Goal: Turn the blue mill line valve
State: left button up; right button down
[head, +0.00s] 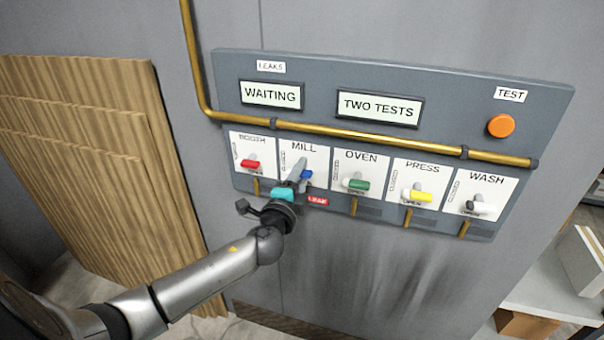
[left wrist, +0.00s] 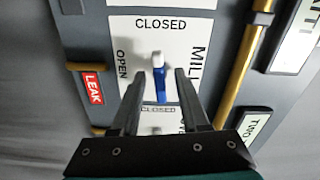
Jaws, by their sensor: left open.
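The blue mill line valve (head: 306,175) is on the white MILL plate (head: 313,155), second from the left on the panel. In the left wrist view the blue handle (left wrist: 159,83) has a white tip that points toward the word CLOSED; OPEN is printed to the side. My left gripper (head: 298,174) is in front of this valve and partly covers it in the head view. In the left wrist view its open fingers (left wrist: 160,74) stand one on each side of the handle, with gaps visible. My right gripper is not in view.
A brass pipe (head: 380,136) runs above. A red LEAK tag (head: 317,202) is below MILL. Displays read WAITING (head: 271,94) and TWO TESTS (head: 378,107). An orange button (head: 501,126) is at right.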

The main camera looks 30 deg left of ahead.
pick_arm(q)
jog(key=shift+w, duration=0.25)
jog(key=shift+c, duration=0.2)
grip_shut()
dwell(0.3)
